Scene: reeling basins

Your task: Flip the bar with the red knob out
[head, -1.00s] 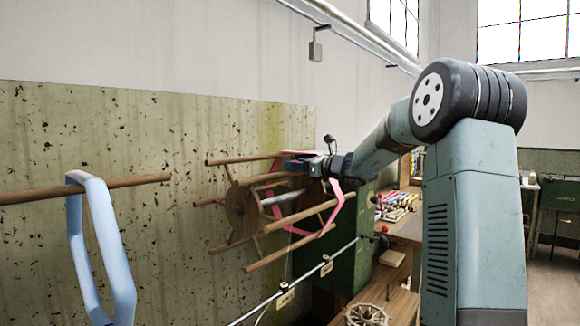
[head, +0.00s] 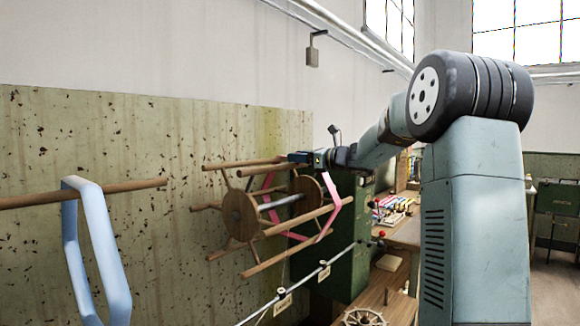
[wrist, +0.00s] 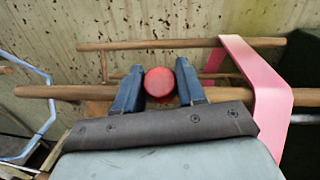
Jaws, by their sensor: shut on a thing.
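A wooden reel (head: 239,215) with two round discs and several long bars stands in front of the stained green wall. My gripper (head: 296,157) is at the reel's upper right, by the end of an upper bar (head: 240,163). In the wrist view my gripper (wrist: 159,78) has its two blue fingers on either side of a round red knob (wrist: 159,84) and is shut on it. A wooden bar (wrist: 60,92) runs across behind the fingers; how the knob joins it is hidden. A pink loop (head: 334,218) hangs around the reel's bars, right of the fingers in the wrist view (wrist: 265,75).
A pale blue loop (head: 75,240) hangs on another wooden bar (head: 145,184) at the left. A thin metal rod (head: 300,283) runs below the reel. A green machine housing (head: 345,260) and a wooden bench (head: 405,231) with coloured items stand to the right.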

